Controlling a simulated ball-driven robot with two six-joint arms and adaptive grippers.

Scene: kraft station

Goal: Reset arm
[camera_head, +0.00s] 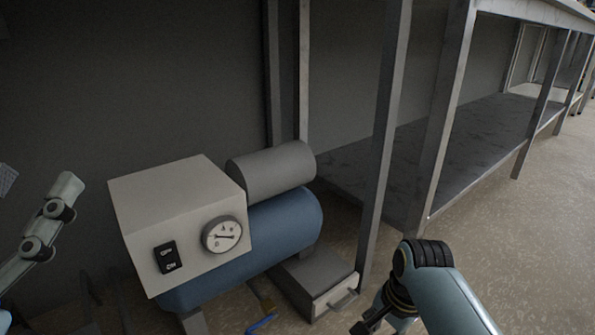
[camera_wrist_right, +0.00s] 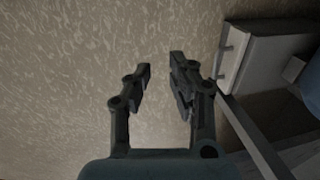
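My right arm comes in at the lower right of the head view. Its dark right gripper (camera_head: 368,322) points down by the compressor's front corner, partly cut off by the bottom edge. In the right wrist view the two dark fingers of this gripper (camera_wrist_right: 161,68) stand apart with a gap between them. The gap is empty and shows only the speckled floor (camera_wrist_right: 60,70). At the left edge of the head view pale links with dark joints show, seemingly of my left arm. I see no left gripper fingertips there.
A compressor with a blue tank (camera_head: 275,228), a white control box (camera_head: 170,200) and a gauge (camera_head: 222,235) stands close ahead. A grey drawer box (camera_head: 318,285) sits beside it; it also shows in the wrist view (camera_wrist_right: 262,58). A metal shelf rack (camera_head: 440,120) runs right. Floor at right is clear.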

